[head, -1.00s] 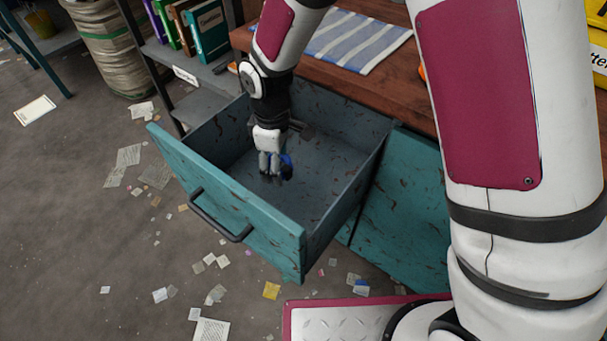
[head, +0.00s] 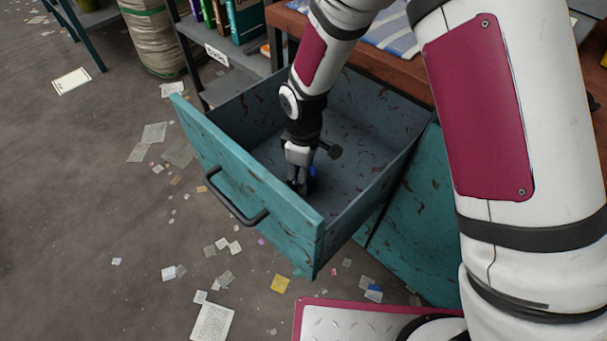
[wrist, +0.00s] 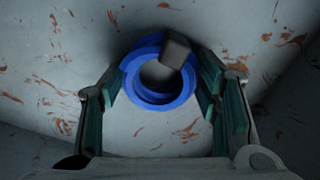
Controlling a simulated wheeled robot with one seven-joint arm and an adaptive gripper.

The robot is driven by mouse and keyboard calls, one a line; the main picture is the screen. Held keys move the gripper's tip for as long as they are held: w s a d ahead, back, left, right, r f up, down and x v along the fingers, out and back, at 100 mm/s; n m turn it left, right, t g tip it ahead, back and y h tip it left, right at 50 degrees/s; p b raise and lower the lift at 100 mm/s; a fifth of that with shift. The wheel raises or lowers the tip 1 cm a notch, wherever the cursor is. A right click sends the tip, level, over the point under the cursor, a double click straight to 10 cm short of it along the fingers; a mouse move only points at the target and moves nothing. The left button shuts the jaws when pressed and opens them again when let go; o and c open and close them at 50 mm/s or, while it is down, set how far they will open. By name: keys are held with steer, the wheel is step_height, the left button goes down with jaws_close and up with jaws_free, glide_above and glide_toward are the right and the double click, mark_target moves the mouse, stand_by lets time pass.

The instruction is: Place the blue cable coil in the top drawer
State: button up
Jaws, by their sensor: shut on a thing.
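The blue cable coil (wrist: 160,99) sits between the two fingers of my gripper (wrist: 168,72) in the wrist view, and the fingers are shut on it. A dark block-like piece overlaps its upper right. In the head view only a small blue bit of the coil (head: 313,171) shows beside my gripper (head: 301,187); the rest is hidden. The teal top drawer (head: 262,187) is pulled open. My gripper points down inside it, close to its floor and behind the front panel. I cannot tell whether the coil touches the floor.
The drawer's front panel, with a dark handle (head: 236,205), and its side walls surround my gripper. The rest of the drawer floor (head: 362,135) is bare. A wooden worktop (head: 408,82) is behind it, and a shelf with binders (head: 245,20) stands back left. Paper scraps litter the floor.

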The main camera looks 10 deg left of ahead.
steer(key=shift+f, duration=0.1)
steer(key=o, duration=1.2)
steer(key=shift+o, duration=0.2)
step_height(320, 180, up, 12)
steer(key=p, duration=0.4)
steer(key=shift+r+p, duration=0.2)
steer(key=shift+p, duration=0.15)
